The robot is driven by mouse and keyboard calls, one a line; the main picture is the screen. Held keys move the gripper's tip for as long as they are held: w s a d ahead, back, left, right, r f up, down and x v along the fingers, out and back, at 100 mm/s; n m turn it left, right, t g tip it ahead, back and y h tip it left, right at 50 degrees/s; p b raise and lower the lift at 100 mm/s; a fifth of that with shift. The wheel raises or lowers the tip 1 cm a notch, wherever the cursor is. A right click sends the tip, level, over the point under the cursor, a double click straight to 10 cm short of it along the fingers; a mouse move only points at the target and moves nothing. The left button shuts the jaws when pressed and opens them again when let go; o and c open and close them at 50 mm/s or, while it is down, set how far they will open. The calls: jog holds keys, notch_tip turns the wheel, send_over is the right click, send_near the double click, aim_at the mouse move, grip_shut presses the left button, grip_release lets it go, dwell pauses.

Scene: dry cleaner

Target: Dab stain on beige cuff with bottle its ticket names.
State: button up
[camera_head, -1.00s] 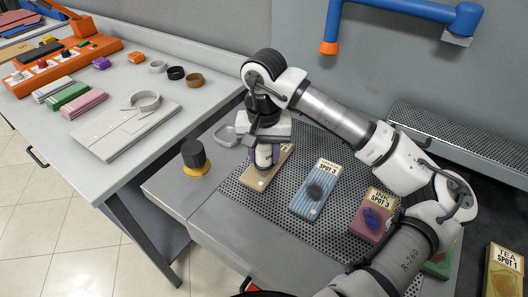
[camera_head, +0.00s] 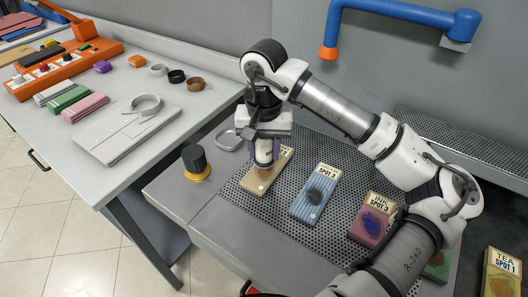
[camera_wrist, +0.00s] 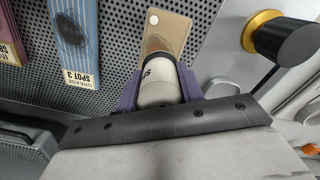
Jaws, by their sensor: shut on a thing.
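My gripper (camera_head: 265,157) points down over the beige cuff (camera_head: 253,185) on the perforated board. It is shut on a white bottle with a dark lower end (camera_wrist: 158,88), which also shows between the fingers in the head view (camera_head: 264,155). Part of the bottle's lettering shows in the wrist view, but I cannot read the full label. The bottle's lower end is at or just above the beige cuff; I cannot tell if they touch. A brownish stain shows on the cuff below it. The cuff's ticket is mostly hidden behind my gripper.
A blue striped cuff (camera_head: 315,193) ticketed SPOT 3 and a maroon cuff (camera_head: 373,222) ticketed INK SPOT 3 lie to the right. A black knob with a yellow base (camera_head: 196,163) and a small grey dish (camera_head: 229,139) stand left. A blue pipe (camera_head: 400,15) crosses above.

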jog(key=shift+r+p, duration=0.55)
jog(key=shift+r, duration=1.5)
